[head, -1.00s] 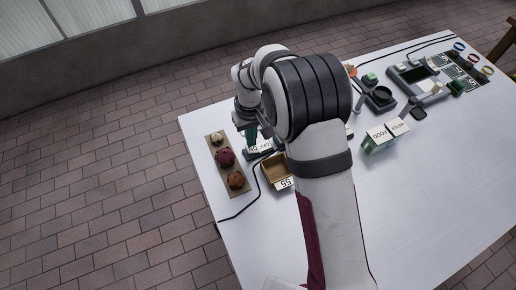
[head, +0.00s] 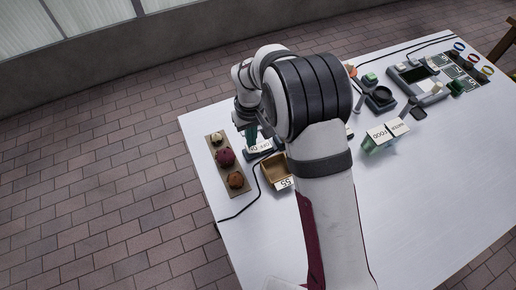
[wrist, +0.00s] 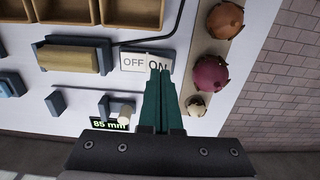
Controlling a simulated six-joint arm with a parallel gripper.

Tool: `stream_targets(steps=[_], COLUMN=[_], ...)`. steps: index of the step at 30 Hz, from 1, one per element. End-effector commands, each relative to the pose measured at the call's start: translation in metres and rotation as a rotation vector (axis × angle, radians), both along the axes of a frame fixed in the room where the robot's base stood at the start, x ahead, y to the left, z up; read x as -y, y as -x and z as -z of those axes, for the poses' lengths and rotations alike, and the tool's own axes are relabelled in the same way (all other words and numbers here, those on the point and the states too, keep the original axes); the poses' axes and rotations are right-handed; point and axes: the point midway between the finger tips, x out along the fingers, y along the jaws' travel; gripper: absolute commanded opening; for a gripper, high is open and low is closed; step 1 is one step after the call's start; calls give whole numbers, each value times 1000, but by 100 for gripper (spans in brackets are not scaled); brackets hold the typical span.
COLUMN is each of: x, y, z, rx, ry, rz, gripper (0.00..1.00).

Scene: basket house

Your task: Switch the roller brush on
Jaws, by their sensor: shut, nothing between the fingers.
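The switch plate (wrist: 134,62) is white, marked OFF on the left and ON on the right in the wrist view. It also shows in the head view (head: 260,147), partly behind my arm. My gripper (wrist: 160,73) has its teal fingers shut together with nothing between them. Their tips overlap the ON side of the plate; I cannot tell whether they touch it. The switch lever is not clear. The roller brush (wrist: 75,58), a tan roller in a dark blue frame, lies left of the plate in the wrist view. I cannot tell whether it turns.
A wooden board with brown, maroon and pale round things (wrist: 212,75) lies right of the plate. A wooden compartment tray (wrist: 66,10) stands beyond the roller. An "85 mm" label (wrist: 108,124) and small blue blocks (wrist: 56,103) are nearer. A dark cable runs by the plate.

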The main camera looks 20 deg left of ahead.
Motion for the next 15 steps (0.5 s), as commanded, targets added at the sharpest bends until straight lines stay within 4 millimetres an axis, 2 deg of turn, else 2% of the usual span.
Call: stream_targets(steps=[15], x=[0], y=[0], z=[4], rx=[0], ry=[0], rz=[0], gripper=[0])
